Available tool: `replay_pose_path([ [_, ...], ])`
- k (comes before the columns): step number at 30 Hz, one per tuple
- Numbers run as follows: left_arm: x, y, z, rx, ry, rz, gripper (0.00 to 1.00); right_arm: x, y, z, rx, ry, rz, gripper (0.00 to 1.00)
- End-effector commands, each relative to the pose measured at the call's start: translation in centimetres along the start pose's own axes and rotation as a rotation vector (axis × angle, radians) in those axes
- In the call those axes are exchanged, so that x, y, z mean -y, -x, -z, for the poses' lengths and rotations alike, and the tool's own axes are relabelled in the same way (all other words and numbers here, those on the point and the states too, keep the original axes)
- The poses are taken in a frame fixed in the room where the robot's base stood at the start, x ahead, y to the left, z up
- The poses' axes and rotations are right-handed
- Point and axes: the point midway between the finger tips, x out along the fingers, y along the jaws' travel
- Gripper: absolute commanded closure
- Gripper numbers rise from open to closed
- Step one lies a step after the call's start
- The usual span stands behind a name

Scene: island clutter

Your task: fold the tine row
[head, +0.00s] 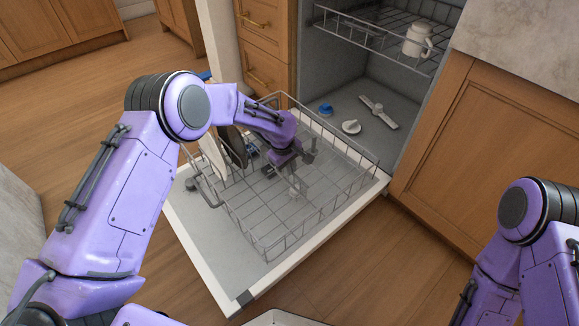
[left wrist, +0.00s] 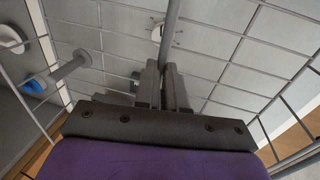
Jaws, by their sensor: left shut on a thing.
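The dishwasher's lower wire rack (head: 262,238) is pulled out over the open door. My left gripper (head: 294,182) reaches down into the middle of this rack. In the left wrist view my left gripper (left wrist: 166,82) is shut on a thin grey rod, which looks like part of the tine row (left wrist: 171,30). The rod runs up from between the fingertips. The fingers hide its lower part, and I cannot tell the row's full extent or exact tilt. My right gripper is out of view; only its arm shows at the right.
Plates (head: 214,155) stand at the rack's left side. A blue cap (head: 326,108), a white round part (head: 351,127) and a white spray arm (head: 378,111) lie on the tub floor. A white mug (head: 418,40) stands on the upper rack (head: 360,30). The front of the rack is empty.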

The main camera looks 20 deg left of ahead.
Motion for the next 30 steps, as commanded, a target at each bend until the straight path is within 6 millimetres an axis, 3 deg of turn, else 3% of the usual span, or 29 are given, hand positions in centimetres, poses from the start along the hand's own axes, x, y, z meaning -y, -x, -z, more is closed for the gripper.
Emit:
replay_pose_path([
  [10, 0.7, 0.4, 0.0, 0.001, 0.002, -0.053, 1.00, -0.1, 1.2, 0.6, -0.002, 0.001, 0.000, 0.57],
  [18, 2.7, 0.3, 0.0, 0.004, 0.009, -0.232, 1.00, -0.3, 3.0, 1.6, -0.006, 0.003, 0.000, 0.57],
  [30, 5.4, -0.8, 0.0, 0.002, 0.009, -0.504, 1.00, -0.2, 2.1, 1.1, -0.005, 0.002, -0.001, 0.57],
])
